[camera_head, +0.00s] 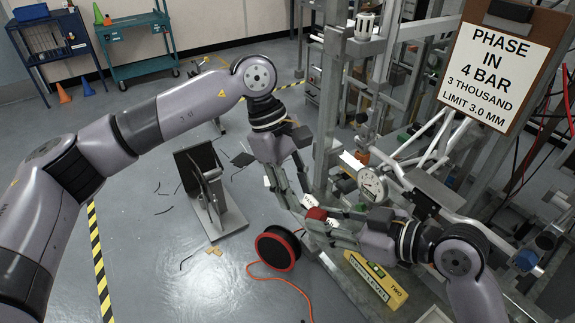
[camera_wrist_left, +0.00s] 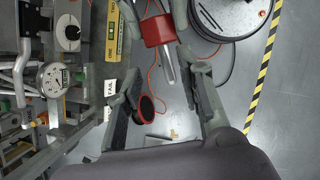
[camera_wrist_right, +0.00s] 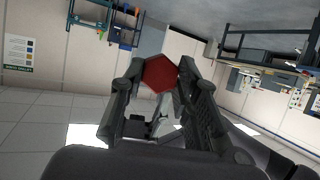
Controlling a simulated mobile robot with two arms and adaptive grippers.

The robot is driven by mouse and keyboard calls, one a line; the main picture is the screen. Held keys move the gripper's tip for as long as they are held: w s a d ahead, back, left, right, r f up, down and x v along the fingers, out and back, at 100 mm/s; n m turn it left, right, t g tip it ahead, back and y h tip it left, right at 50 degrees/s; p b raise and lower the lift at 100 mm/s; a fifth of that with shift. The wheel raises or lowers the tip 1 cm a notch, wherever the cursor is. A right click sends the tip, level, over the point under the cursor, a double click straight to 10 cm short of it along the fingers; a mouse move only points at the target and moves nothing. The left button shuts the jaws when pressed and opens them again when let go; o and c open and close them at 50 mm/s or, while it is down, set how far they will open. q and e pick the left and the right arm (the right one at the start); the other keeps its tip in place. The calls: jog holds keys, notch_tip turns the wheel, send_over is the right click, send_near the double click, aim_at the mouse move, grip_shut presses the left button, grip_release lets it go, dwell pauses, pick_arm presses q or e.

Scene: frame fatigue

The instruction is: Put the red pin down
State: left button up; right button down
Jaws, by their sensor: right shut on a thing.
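The red pin shows as a red head (camera_head: 316,213) near the frame in the head view. The left wrist view shows its red head (camera_wrist_left: 157,31) with a grey shaft below it, and the right wrist view shows its red hexagonal end (camera_wrist_right: 159,73) between the fingers. My right gripper (camera_head: 323,223) is shut on the pin, coming in from the right. My left gripper (camera_head: 300,198) is open and empty, just up and left of the pin head. Whether its fingertips touch the pin I cannot tell. The shaft is mostly hidden in the head view.
The metal frame (camera_head: 329,105) stands close on the right with a dial gauge (camera_head: 372,183). A yellow level (camera_head: 376,280), a black-and-red reel (camera_head: 277,249) with an orange cord, and a grey stand (camera_head: 222,220) lie near. A sign (camera_head: 490,75) is upper right.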

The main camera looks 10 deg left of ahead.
aim_at(305, 213)
pick_arm(q)
jog(key=x, duration=0.3)
jog(key=shift+s+d, duration=0.1)
pick_arm(e)
jog(key=shift+r, duration=0.1)
pick_arm(q)
jog(key=shift+c, duration=0.5)
pick_arm(e)
jog(key=shift+a, duration=0.1)
pick_arm(q)
jog(key=shift+d+r, duration=0.1)
jog(key=shift+d, duration=0.05)
grip_shut()
pick_arm(e)
jog(key=shift+s+a, duration=0.1)
jog(key=shift+a, duration=0.05)
jog(key=c, duration=1.5)
grip_release()
jog(key=o, duration=0.4)
pick_arm(q)
jog(key=shift+a, duration=0.2)
pick_arm(e)
jog(key=shift+d, duration=0.2)
